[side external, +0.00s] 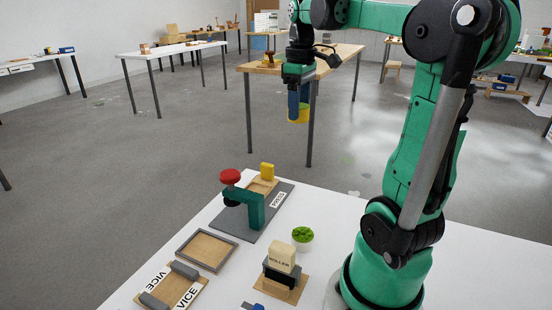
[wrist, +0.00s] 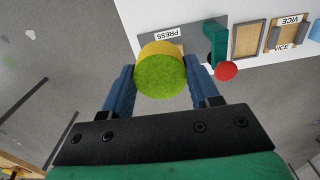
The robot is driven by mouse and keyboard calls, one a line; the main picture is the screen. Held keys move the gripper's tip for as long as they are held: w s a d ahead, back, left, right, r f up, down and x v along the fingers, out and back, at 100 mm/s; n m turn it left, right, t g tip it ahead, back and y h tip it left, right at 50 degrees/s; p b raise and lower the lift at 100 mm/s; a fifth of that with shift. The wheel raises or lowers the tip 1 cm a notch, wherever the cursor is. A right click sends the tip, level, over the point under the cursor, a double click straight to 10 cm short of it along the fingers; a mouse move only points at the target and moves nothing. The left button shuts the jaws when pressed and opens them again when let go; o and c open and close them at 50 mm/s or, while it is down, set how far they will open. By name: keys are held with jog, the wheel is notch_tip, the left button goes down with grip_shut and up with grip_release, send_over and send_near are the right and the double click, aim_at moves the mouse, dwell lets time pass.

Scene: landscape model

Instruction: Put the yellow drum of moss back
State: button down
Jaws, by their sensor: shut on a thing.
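The yellow drum (wrist: 160,48) has a green moss top that faces the wrist camera. In the wrist view it sits between the two blue fingers of my gripper (wrist: 161,70). In the side view, my gripper (side external: 298,98) points down and is shut on the drum (side external: 298,115), whose lower part shows below the fingers. The drum is held high in the air, beyond the far edge of the white table in the picture. The fingers hide part of its sides.
Other tables stand behind.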

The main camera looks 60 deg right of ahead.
jog(key=m, duration=0.2)
send_over(318, 215)
jog(key=f, duration=0.1)
notch_tip(318, 215, down, 20)
jog(key=shift+d+f, duration=0.1)
jog(key=shift+f, duration=0.1)
dwell(0.3)
jog(key=shift+f, duration=0.1)
jog(key=shift+c, duration=1.1)
grip_release()
